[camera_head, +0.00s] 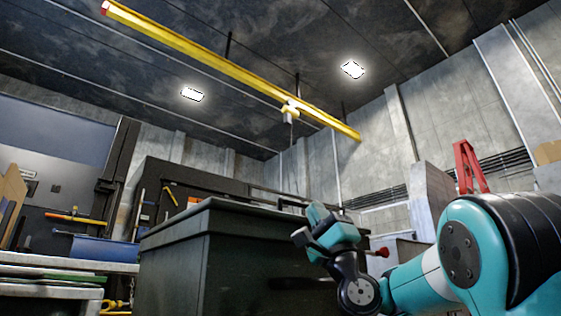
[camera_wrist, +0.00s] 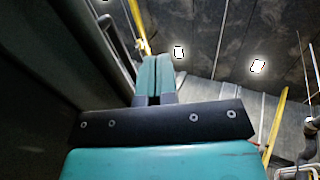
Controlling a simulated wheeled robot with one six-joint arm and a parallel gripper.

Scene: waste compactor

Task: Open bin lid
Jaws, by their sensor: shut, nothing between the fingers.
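The bin (camera_head: 235,262) is a large dark box standing in front of me in the camera_head view. Its lid (camera_head: 215,208) lies flat along the top, with a projecting rim, and looks closed. My gripper (camera_head: 317,212) is at the right part of the bin's front, with its fingertips about level with the lid rim. I cannot tell whether it touches the rim. In the camera_wrist view the two teal fingers (camera_wrist: 157,68) are together and point upward, with nothing between them. The dark bin wall (camera_wrist: 40,85) fills the left of that view. My arm hides the bin's lower right.
A workbench (camera_head: 65,262) with a blue roll (camera_head: 103,248) stands at the left. A dark machine frame (camera_head: 170,180) is behind the bin. A red A-shaped stand (camera_head: 468,167) is at the right. A yellow overhead crane beam (camera_head: 215,65) crosses above; the space over the bin looks free.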

